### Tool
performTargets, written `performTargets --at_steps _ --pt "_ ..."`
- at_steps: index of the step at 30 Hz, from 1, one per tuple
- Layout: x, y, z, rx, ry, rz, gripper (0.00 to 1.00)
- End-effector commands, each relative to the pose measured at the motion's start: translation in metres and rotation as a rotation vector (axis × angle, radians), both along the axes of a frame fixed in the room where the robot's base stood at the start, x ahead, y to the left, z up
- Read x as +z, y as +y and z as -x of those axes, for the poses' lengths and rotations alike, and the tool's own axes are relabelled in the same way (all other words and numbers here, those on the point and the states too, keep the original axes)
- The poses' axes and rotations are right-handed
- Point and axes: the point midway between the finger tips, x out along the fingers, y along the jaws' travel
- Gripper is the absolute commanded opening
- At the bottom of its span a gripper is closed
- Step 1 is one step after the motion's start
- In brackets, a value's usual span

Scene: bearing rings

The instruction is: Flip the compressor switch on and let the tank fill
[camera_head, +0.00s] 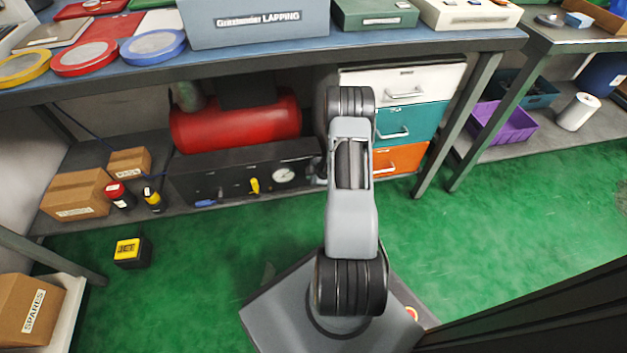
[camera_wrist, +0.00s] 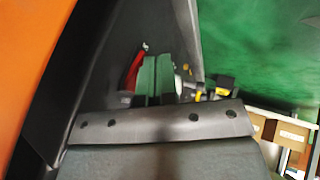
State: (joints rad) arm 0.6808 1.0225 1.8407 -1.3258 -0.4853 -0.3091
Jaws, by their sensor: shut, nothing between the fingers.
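The compressor's red tank (camera_head: 235,122) lies on the low shelf under the bench. Its black control panel (camera_head: 225,175) faces front, with a round white gauge (camera_head: 284,174), a yellow lever (camera_head: 254,185) and a blue-handled part (camera_head: 205,202). My gripper is mostly hidden behind my arm at the panel's right end in the head view. In the wrist view my gripper (camera_wrist: 158,78) is shut, its green fingers together and empty. A red part (camera_wrist: 134,72) shows just left of the fingers against the dark panel. I cannot tell whether they touch, or the switch's position.
A drawer cabinet (camera_head: 404,83) stands close to the right of the panel. The bench top (camera_head: 420,43) overhangs the compressor. Cardboard boxes (camera_head: 77,194) and small bottles sit left of the panel. A black-yellow box (camera_head: 130,252) lies on the green floor. The floor at right is clear.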

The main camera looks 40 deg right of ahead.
Motion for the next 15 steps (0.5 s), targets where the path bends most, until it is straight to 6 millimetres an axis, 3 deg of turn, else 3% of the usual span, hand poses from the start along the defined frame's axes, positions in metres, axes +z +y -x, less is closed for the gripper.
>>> performTargets --at_steps 15 --pt "0.0012 -0.0026 -0.0052 0.000 0.001 0.000 0.00"
